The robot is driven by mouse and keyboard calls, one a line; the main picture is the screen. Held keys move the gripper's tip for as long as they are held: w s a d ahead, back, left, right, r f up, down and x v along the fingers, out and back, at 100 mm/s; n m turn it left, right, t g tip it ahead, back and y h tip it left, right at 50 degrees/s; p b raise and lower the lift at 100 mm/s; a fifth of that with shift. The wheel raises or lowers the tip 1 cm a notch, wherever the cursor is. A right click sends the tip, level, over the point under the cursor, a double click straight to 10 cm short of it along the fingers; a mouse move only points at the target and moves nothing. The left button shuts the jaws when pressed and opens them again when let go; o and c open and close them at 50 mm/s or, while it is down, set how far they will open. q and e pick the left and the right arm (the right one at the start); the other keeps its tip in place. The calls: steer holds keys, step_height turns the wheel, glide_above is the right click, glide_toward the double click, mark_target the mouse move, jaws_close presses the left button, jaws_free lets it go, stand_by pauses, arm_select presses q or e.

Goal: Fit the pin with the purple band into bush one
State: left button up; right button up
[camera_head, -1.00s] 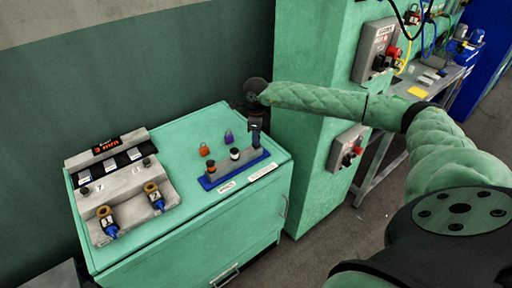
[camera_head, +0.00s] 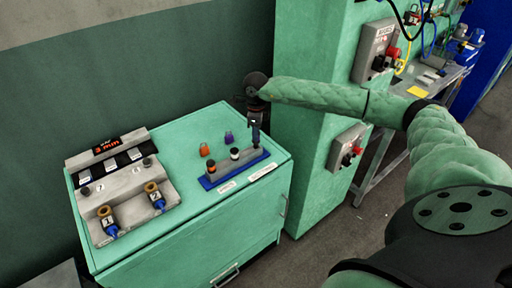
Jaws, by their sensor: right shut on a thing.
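My right gripper (camera_head: 256,137) points down over the right end of the blue-based pin rack (camera_head: 236,170). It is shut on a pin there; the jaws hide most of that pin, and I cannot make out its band. Bush one (camera_head: 109,222), a brass ring with a blue lower part and a label "1", sits on the front left of the grey fixture (camera_head: 130,186). Bush two (camera_head: 156,197) is to its right. My left gripper is not in view.
A green machine column (camera_head: 312,130) rises close to the right. Cabinet top between fixture and rack is clear.

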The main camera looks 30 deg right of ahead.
steer(key=shift+r, duration=0.95)
stand_by(0.5)
steer(key=shift+r+p, duration=0.45)
steer(key=shift+r, duration=1.4)
